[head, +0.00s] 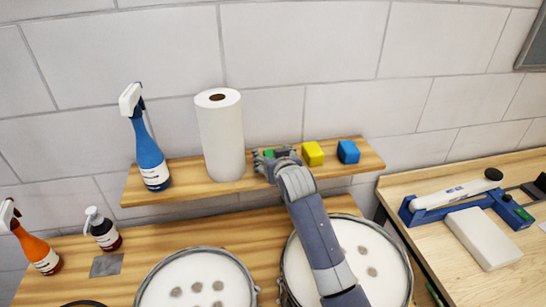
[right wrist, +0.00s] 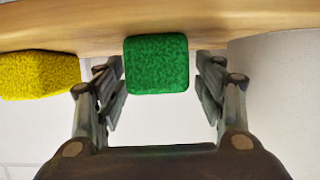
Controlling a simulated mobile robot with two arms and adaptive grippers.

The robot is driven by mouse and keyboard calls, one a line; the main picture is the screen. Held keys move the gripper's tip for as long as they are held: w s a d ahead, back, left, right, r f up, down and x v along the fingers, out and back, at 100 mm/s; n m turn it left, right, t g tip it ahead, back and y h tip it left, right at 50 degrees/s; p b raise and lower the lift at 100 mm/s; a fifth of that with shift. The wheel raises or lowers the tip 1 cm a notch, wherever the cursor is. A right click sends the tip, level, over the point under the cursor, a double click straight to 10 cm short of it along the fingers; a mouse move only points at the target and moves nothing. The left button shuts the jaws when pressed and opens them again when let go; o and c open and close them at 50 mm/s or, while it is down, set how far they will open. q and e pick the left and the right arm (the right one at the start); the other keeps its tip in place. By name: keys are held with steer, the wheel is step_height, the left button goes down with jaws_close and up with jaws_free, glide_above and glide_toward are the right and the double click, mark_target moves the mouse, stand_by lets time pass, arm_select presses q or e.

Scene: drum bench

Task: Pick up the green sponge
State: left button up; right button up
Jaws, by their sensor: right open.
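The green sponge (right wrist: 157,64) sits at the shelf in the right wrist view, between the two fingers of my right gripper (right wrist: 158,88). The fingers are open, with a gap on each side of the sponge. In the head view only a small piece of the green sponge (head: 269,153) shows, because my right gripper (head: 268,164) covers most of it. My right arm reaches up over the drums to the shelf. My left gripper is not in view.
The wooden shelf (head: 205,190) also holds a paper towel roll (head: 222,135), a blue spray bottle (head: 150,160), a yellow sponge (head: 313,153) and a blue sponge (head: 348,151). The roll stands close left of the gripper. White drums (head: 197,285) stand below.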

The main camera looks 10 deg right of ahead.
steer(key=shift+x, duration=0.75)
steer(key=c, duration=0.9)
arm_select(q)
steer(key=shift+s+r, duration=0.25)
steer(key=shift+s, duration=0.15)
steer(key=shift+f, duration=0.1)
arm_select(e)
steer(key=shift+r, duration=0.1)
